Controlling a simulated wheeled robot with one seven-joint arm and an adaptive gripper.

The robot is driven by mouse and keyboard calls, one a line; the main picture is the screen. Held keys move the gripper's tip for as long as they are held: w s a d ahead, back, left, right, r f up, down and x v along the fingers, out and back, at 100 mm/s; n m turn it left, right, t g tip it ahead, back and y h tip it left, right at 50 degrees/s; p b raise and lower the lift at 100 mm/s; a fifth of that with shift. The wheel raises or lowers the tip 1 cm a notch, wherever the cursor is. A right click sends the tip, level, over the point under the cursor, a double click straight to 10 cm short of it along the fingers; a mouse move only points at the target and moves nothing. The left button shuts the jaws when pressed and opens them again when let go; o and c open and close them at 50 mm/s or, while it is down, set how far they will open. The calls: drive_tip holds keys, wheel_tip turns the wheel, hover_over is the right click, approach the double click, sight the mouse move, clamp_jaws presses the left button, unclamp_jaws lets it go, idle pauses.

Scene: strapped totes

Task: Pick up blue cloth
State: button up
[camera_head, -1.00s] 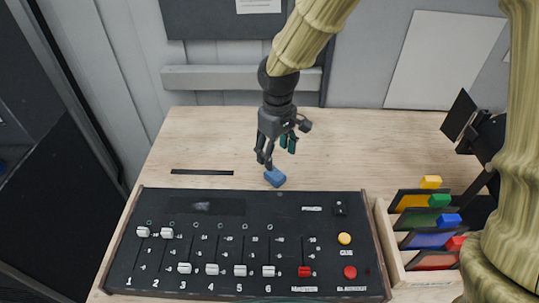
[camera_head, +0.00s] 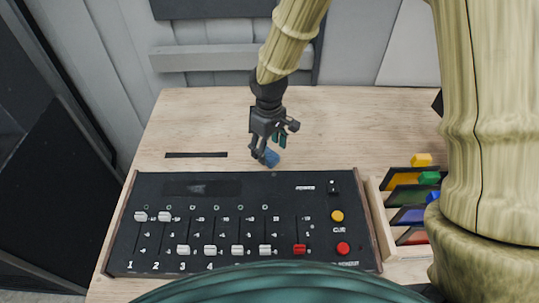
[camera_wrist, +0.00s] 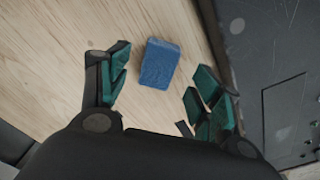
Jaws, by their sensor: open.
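The blue cloth (camera_head: 269,158) is a small folded block lying on the wooden table, just behind the black control panel. In the wrist view the blue cloth (camera_wrist: 159,63) lies flat on the wood, between and a little beyond the two fingertips. My gripper (camera_head: 265,149) is above the cloth and partly covers it in the head view. In the wrist view my gripper (camera_wrist: 158,82) is open, with its teal-padded fingers apart on either side and nothing held between them.
The black control panel (camera_head: 230,212) with sliders and buttons fills the table front; its edge is close to the right finger in the wrist view. A wooden rack (camera_head: 378,222) with coloured tabbed cards stands at the right. A thin black strip (camera_head: 196,155) lies left. Bare table surrounds the cloth.

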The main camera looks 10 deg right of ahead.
sight(269, 154)
drive_tip(key=shift+w+f+p, duration=0.1)
drive_tip(key=shift+f+p, duration=0.35)
drive_tip(key=shift+f, duration=1.3)
drive_tip(key=c, duration=1)
drive_tip(key=shift+r, duration=0.1)
drive_tip(key=shift+r+b, duration=1.2)
drive_tip(key=shift+r, duration=3.75)
